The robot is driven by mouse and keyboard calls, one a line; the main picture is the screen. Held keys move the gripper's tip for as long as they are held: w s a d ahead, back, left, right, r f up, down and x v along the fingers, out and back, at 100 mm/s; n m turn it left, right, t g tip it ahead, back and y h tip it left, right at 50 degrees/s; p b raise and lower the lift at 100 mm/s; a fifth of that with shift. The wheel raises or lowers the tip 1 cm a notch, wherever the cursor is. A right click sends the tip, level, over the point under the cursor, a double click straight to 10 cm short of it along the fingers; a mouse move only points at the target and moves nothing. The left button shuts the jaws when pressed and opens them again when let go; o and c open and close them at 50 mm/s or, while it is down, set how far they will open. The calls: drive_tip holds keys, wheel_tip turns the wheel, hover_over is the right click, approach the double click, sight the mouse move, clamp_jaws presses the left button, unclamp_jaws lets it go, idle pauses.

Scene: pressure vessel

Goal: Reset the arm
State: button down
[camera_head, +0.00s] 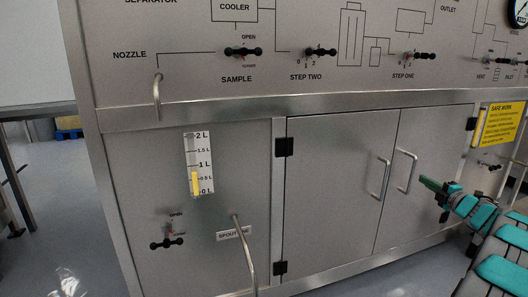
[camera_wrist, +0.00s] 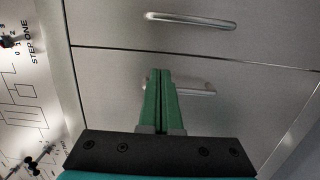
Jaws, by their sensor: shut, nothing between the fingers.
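My gripper (camera_head: 432,186) is at the right of the head view, in front of the cabinet, at about the height of the door handles. In the wrist view its two green fingers (camera_wrist: 160,75) are together with nothing between them. My teal and grey arm reaches in from the right edge of the head view. Two silver door handles (camera_head: 405,170) and (camera_head: 379,178) are left of my gripper. In the wrist view one handle (camera_wrist: 190,20) lies beyond the fingertips, and the other (camera_wrist: 207,92) is partly hidden behind the fingers. I cannot tell whether the fingers touch it.
The cabinet doors (camera_head: 330,185) are shut. Above them is a panel with black valve handles (camera_head: 243,51), (camera_head: 320,52) and a nozzle pipe (camera_head: 157,95). A spout pipe (camera_head: 245,255) and level gauge (camera_head: 199,165) are at left. Grey floor (camera_head: 60,225) is open at far left.

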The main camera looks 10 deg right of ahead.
drive_tip(key=w+a+r+m+g+h, duration=0.2)
drive_tip(key=w+a+r+m+h, duration=0.35)
drive_tip(key=a+r+m, duration=0.2)
drive_tip(key=s+a+f+m+g, duration=0.2)
drive_tip(key=s+a+m+g, duration=0.1)
drive_tip(key=a, duration=0.5)
drive_tip(key=s+a+f+m+g, duration=0.2)
drive_tip(key=s+a+m+g, duration=0.1)
drive_tip(key=a, duration=0.4)
drive_tip(key=s+a+f+m+g+y, duration=0.1)
drive_tip(key=s+a+f+m+g, duration=0.2)
drive_tip(key=s+a, duration=0.65)
drive_tip(key=s+a+f+g+y, duration=0.25)
drive_tip(key=s+a+f, duration=0.25)
drive_tip(key=s+a, duration=0.45)
drive_tip(key=s+a+f+g+y, duration=0.1)
drive_tip(key=s+a+f+g, duration=0.1)
drive_tip(key=s+a, duration=0.6)
drive_tip(key=s+a+f+m+g+y, duration=0.1)
drive_tip(key=s+a+f+g, duration=0.2)
drive_tip(key=s+a, duration=0.6)
drive_tip(key=s+g, duration=0.1)
drive_tip(key=s, duration=0.5)
drive_tip(key=shift+y, duration=0.3)
